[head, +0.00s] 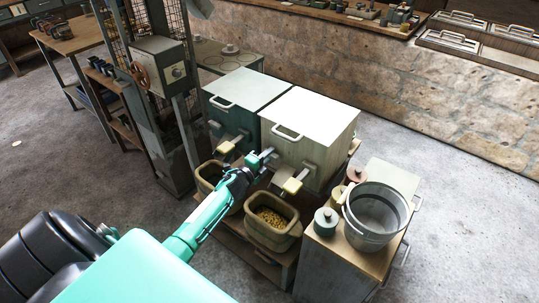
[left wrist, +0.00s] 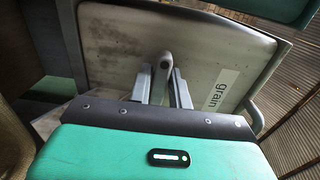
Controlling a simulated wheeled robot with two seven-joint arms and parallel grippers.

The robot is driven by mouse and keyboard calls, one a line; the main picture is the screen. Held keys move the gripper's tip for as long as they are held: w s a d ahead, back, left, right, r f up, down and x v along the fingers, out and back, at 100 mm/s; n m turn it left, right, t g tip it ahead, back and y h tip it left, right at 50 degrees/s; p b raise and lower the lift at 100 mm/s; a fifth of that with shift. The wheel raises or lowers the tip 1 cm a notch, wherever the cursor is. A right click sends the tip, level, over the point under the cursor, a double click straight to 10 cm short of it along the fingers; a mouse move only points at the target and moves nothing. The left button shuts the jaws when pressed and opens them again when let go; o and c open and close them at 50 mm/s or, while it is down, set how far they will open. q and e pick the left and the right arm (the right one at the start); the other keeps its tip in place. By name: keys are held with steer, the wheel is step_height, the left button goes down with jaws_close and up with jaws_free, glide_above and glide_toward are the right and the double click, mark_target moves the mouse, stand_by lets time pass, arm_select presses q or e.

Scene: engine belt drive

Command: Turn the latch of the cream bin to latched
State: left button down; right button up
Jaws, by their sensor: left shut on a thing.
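The cream bin (head: 325,148) stands on the wooden stand to the right of a dark green bin. My left gripper (head: 262,163) is at the front left of the cream bin. In the left wrist view the bin's front (left wrist: 120,60) fills the upper middle and carries a "grain" label (left wrist: 221,88). The latch (left wrist: 166,61) is a small grey lever with a rounded end, standing roughly upright in that view. Its lower part is between the fingers of my left gripper (left wrist: 161,88), which is shut on it. In the head view my gripper mostly hides the latch. My right gripper is not in view.
A dark green bin (head: 238,120) stands close on the left. A spout (head: 293,186) juts from the cream bin above a tub of yellow grain (head: 270,235). A metal bucket (head: 370,240) and a teal canister (head: 326,222) stand on the cabinet at right.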

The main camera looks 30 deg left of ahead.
arm_select(q)
steer(key=shift+d, duration=0.2)
steer(key=c, duration=1.4)
jaws_free()
steer(key=shift+d+r, duration=0.1)
steer(key=shift+d, duration=0.05)
steer(key=shift+w, duration=0.1)
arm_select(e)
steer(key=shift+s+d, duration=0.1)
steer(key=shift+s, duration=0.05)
arm_select(q)
steer(key=shift+r, duration=0.15)
steer(key=shift+s+f, duration=0.2)
steer(key=shift+s, duration=0.25)
steer(key=shift+h, duration=0.3)
steer(key=shift+s+a+f, duration=0.1)
steer(key=shift+s+a, duration=0.1)
steer(key=shift+s, duration=2.85)
steer(key=shift+s+a, duration=0.15)
steer(key=shift+s, duration=2.85)
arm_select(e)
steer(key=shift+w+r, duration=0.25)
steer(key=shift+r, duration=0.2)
arm_select(q)
steer(key=shift+f, duration=0.1)
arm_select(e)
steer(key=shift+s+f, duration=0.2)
